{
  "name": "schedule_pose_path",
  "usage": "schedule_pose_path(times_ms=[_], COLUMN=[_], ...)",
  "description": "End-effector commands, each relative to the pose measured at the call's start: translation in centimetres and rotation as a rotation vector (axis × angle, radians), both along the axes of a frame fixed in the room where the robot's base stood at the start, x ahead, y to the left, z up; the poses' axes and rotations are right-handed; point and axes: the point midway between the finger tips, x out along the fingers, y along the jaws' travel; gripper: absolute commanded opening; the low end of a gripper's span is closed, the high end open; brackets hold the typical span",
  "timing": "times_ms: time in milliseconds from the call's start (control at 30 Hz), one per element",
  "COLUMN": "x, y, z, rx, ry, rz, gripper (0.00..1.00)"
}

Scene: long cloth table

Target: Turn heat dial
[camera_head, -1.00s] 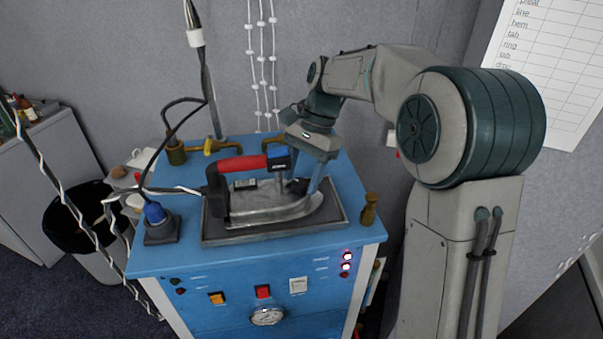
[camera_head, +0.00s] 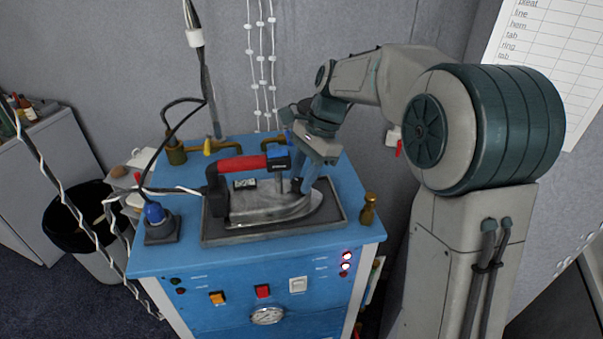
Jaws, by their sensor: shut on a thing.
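A steam iron (camera_head: 270,206) with a red handle (camera_head: 243,163) rests on a dark tray (camera_head: 215,238) on top of the blue station. A blue part (camera_head: 278,156) sits at the front end of the handle. My gripper (camera_head: 298,185) points down at the front right of the iron, just under and right of the blue part. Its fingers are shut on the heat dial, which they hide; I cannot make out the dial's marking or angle.
The blue station (camera_head: 200,261) has switches, lit lamps and a gauge (camera_head: 267,316) on its front. A brass post (camera_head: 369,210) stands right of the tray. Brass valves (camera_head: 212,147) stand behind.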

Motion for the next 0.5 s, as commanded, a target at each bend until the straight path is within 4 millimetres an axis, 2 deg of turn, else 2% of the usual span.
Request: schedule_pose_path(times_ms=[167,200,267,500], x=[0.03,0.04,0.03,0.03], y=[0.02,0.03,0.02,0.01], z=[0.04,0.04,0.04,0.04], rx=[0.0,0.001,0.001,0.0], ry=[-0.001,-0.001,-0.001,-0.001], rz=[0.0,0.001,0.001,0.002], gripper=[0.08,0.39,0.53,0.53])
